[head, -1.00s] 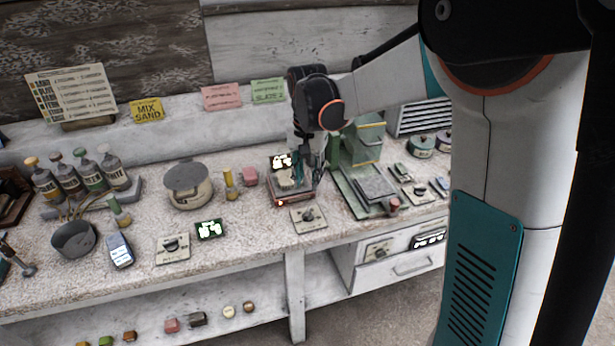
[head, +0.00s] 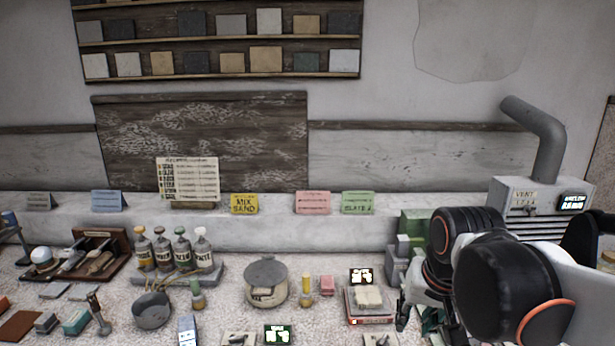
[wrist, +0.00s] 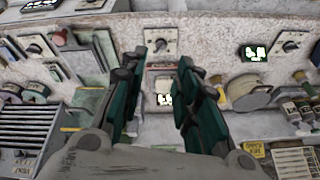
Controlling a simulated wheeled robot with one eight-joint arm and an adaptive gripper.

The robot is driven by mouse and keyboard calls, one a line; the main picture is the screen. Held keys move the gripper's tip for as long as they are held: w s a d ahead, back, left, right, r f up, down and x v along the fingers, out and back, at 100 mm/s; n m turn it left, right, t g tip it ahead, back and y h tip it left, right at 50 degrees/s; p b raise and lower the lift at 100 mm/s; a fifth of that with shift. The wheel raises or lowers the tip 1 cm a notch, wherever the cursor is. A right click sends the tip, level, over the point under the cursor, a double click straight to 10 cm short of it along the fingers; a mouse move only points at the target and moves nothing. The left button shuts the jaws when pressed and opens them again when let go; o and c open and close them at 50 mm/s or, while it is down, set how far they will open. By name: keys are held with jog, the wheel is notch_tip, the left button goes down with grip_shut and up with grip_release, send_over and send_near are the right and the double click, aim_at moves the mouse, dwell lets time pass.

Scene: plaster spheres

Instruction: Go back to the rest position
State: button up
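My gripper (wrist: 155,72) shows in the wrist view with its two dark green fingers well apart and nothing between them. In the head view my arm is at the right, and its black joints hide most of the gripper (head: 428,316). The gripper is to the right of a small red-based scale (head: 370,321), apart from it. A pale block (head: 368,296) lies on top of the scale. In the wrist view the scale's lit display (wrist: 164,99) appears in the gap beyond the fingers.
A lidded pot (head: 267,285), a dark bowl (head: 152,310) and several bottles (head: 172,250) stand on the bench to the left. A green machine (head: 413,228) and a vent box (head: 520,205) are close to my arm. The space above the bench's left half is clear.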

jog(key=s+f+n+t, duration=0.1)
jog(key=s+n+t, duration=0.2)
jog(key=s, duration=0.6)
jog(key=shift+s, duration=0.3)
jog(key=shift+d+f, duration=0.1)
dwell(6.7)
